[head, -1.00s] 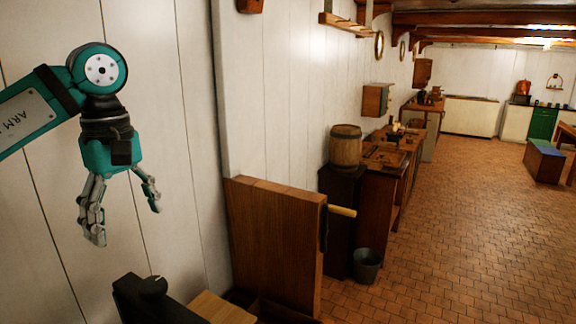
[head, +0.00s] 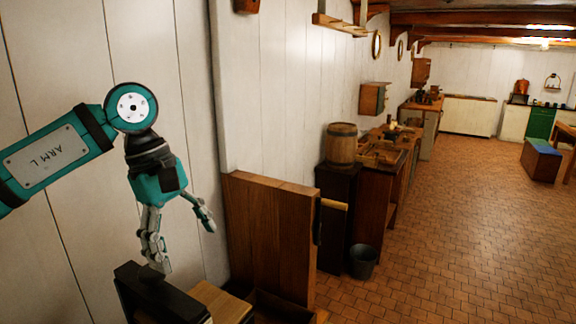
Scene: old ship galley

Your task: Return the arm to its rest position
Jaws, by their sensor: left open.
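My left arm comes in from the left, with the plate marked "ARM L" showing. My left gripper (head: 184,246) hangs down in front of the white plank wall (head: 70,60). Its fingers are spread and nothing is between them. The fingertips show close above or in front of a black item (head: 165,300) at the bottom; I cannot tell whether they touch. My right gripper is not in view.
A wooden panel (head: 268,235) stands right of the gripper. Beyond it are a barrel (head: 341,143) on a dark cabinet (head: 338,215), a wooden counter (head: 385,185) and a grey bucket (head: 363,262). The tiled floor (head: 450,230) at the right is open.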

